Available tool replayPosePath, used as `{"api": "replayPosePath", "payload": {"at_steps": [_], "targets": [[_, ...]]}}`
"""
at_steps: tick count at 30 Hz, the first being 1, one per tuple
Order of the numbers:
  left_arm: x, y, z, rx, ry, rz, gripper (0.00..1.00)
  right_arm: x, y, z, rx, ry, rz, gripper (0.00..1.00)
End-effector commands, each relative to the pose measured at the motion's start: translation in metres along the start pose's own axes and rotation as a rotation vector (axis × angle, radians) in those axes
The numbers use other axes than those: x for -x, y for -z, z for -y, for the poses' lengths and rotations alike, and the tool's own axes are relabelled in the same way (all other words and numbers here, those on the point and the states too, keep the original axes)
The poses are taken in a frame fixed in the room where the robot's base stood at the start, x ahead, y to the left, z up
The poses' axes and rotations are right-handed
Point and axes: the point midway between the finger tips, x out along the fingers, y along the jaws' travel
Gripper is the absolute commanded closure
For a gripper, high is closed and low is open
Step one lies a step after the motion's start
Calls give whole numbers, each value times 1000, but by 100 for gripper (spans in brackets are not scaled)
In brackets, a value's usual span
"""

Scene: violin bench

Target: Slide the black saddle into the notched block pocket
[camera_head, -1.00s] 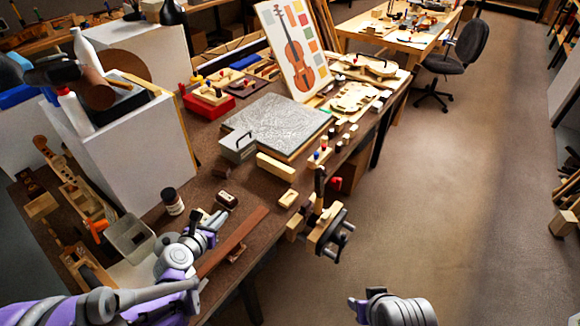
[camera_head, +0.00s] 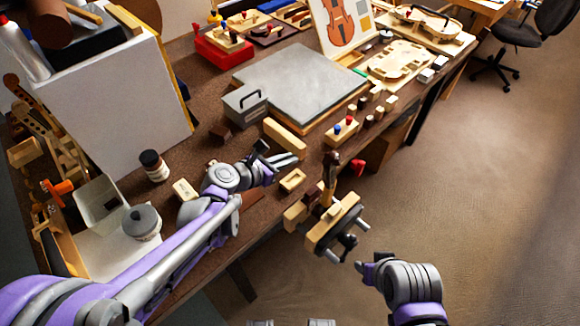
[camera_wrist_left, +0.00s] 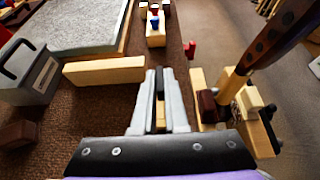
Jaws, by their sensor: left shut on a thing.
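My left gripper (camera_head: 284,158) is low over the bench, its fingers pointing right. In the left wrist view the gripper (camera_wrist_left: 159,75) is shut on the black saddle (camera_wrist_left: 159,82), a thin dark strip between the finger ends. A pale wooden piece (camera_wrist_left: 160,117) shows between the fingers below it; I cannot tell whether the two touch. In the head view a small wooden block with a recess (camera_head: 292,181), likely the notched block, lies just below my left fingers. The saddle is too small to make out there. My right gripper (camera_head: 366,268) hangs over the floor, its jaw opening unclear.
A wooden vise (camera_head: 335,226) at the bench's front edge holds an upright dark wooden piece. A pale wooden bar (camera_head: 285,136), a grey handled box (camera_head: 245,104) and a flat grey slab (camera_head: 300,84) lie beyond my left gripper. A peg block (camera_head: 342,131) stands to the right.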

Motion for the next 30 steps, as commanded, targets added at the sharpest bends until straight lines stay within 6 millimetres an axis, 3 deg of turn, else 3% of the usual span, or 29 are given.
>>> {"api": "replayPosePath", "payload": {"at_steps": [16,30], "targets": [[-4,0,6,-10,18,4,100,-5,-2,0,0,0,2,54],[-21,35,6,-8,18,4,100,-35,-16,0,0,0,13,54]]}}
